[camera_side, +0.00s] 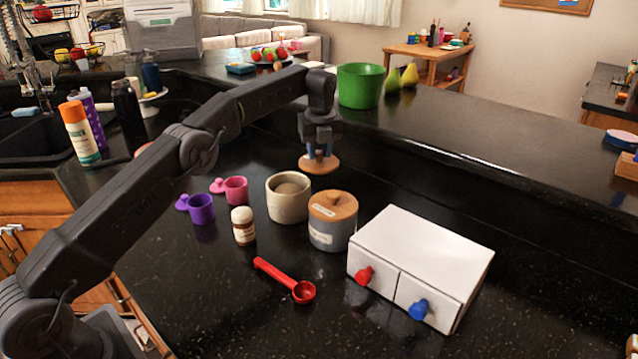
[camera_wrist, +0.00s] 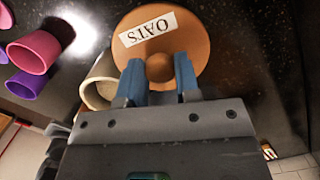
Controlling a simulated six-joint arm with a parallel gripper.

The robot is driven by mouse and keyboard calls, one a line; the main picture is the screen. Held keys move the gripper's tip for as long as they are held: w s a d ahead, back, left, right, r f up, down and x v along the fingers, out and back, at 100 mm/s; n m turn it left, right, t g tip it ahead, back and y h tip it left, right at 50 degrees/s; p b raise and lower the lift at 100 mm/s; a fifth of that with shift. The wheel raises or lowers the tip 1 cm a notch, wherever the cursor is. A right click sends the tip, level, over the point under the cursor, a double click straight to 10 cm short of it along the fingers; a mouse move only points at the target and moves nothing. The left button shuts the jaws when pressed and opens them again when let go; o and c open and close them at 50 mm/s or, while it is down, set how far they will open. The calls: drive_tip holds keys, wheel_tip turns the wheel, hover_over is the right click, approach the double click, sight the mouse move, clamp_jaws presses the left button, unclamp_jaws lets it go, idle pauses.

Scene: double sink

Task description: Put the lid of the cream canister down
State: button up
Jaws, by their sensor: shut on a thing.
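My gripper (camera_side: 320,151) is shut on the knob of a round wooden lid (camera_side: 319,165). It holds the lid above the dark counter, behind and a little right of the cream canister (camera_side: 288,207). The canister stands upright with its top open, and something pale shows inside it. In the wrist view the lid (camera_wrist: 205,62) carries a white label reading OATS, and the blue fingers of my gripper (camera_wrist: 160,75) sit on both sides of its knob. The canister's rim (camera_wrist: 97,92) shows partly behind my gripper there.
A grey canister (camera_side: 329,237) with its wooden lid on stands right of the cream one. Counter behind the canisters is clear.

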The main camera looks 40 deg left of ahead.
wheel_tip(320, 180, down, 8)
drive_tip(key=shift+f, duration=0.1)
idle(0.4)
drive_tip(key=shift+f, duration=0.1)
drive_tip(key=o, duration=1)
